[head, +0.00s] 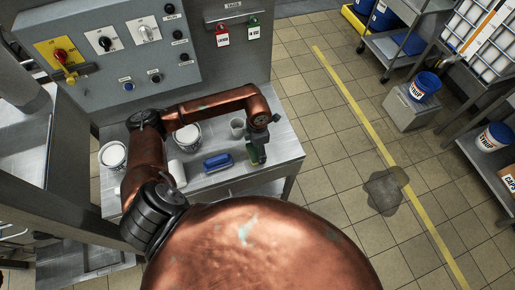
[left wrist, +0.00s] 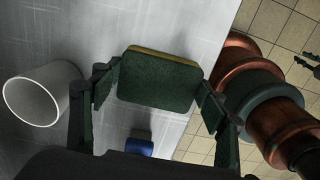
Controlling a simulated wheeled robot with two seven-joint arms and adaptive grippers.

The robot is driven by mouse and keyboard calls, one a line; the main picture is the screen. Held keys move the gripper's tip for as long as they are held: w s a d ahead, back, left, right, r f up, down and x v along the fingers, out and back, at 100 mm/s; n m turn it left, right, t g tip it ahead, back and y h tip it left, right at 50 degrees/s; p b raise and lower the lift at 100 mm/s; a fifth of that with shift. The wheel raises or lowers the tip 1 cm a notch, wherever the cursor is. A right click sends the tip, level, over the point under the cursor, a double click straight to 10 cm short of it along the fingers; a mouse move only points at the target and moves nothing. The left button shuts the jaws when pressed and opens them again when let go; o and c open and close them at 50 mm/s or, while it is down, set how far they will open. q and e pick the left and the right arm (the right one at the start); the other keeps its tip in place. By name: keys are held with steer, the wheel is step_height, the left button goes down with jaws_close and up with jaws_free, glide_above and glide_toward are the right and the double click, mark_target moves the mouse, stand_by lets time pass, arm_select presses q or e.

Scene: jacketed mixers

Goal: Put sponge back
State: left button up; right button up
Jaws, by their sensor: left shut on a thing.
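The sponge (left wrist: 158,82), dark green with a yellow edge, is held between the two fingers of my left gripper (left wrist: 158,94), seen in the left wrist view. In the head view, my left gripper (head: 257,153) is over the right end of the metal worktop (head: 285,150), close to its edge. The sponge is hard to tell from the dark fingers there. The height of the sponge above the worktop is not clear.
A blue object (head: 217,162) lies nearer to me. White tubs (head: 113,155) (head: 187,138) stand further left. A control panel (head: 120,55) rises behind. Tiled floor lies right of the worktop, with a dark puddle (head: 383,193).

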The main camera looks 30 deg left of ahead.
arm_select(q)
steer(key=shift+f, duration=0.1)
steer(key=o, duration=1.1)
step_height(320, 180, up, 12)
steer(key=b, duration=0.1)
steer(key=shift+r, duration=0.2)
